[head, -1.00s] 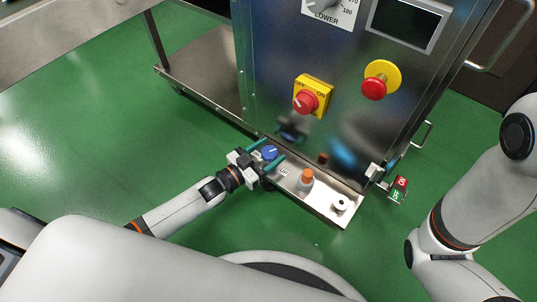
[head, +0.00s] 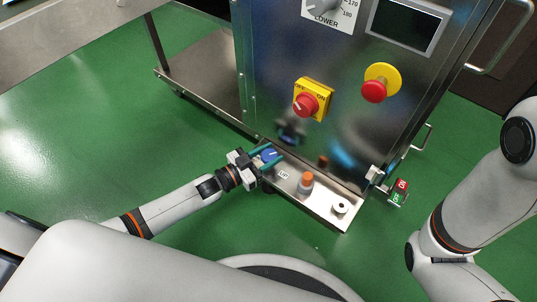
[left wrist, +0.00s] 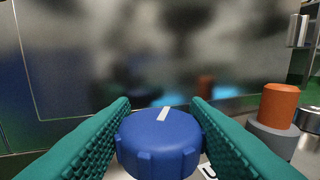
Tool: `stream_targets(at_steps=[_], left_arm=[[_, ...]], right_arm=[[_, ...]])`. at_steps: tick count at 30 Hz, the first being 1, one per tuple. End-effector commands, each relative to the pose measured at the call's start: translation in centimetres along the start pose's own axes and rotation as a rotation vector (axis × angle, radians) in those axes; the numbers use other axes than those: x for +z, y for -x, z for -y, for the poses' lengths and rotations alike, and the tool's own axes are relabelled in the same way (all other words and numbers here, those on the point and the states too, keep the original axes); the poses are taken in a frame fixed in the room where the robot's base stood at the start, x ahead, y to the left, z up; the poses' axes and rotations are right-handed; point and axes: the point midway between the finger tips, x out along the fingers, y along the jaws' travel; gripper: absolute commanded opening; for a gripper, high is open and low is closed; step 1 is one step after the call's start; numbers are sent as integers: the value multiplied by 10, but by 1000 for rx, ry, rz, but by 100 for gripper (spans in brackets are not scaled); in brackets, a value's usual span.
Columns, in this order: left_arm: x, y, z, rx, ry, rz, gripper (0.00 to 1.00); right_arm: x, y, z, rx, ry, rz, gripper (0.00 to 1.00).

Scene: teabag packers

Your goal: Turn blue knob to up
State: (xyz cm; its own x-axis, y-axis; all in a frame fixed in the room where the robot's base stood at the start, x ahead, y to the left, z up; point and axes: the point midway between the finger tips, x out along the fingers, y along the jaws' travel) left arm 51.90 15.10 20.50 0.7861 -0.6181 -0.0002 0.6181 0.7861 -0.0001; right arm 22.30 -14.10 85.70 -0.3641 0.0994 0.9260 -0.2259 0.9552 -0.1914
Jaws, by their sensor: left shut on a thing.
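The blue knob (head: 269,155) sits at the left end of a steel shelf on the machine's front. In the left wrist view the blue knob (left wrist: 158,145) stands between my two green fingers, its white line pointing up and slightly right. My left gripper (head: 266,158) is shut on the knob, one finger on each side. Its fingers (left wrist: 160,128) also show in the left wrist view. My right arm stands at the right of the head view, but its gripper is out of sight.
Above are a red switch on a yellow plate (head: 307,103) and a red emergency button (head: 374,91). Green floor is open at left.

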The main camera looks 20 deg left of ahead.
Motion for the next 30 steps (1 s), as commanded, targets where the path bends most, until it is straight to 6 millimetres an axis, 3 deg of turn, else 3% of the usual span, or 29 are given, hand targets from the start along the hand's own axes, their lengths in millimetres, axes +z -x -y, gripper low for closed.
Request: stream_targets(at_steps=[11, 30], left_arm=[[-2, -1, -4, -318, -8, -2, 19], [-4, -2, -4, -858, -2, -1, 19]], right_arm=[[5, 14, -3, 0, 0, -1, 59], [22, 67, -13, -1, 1, -3, 59]])
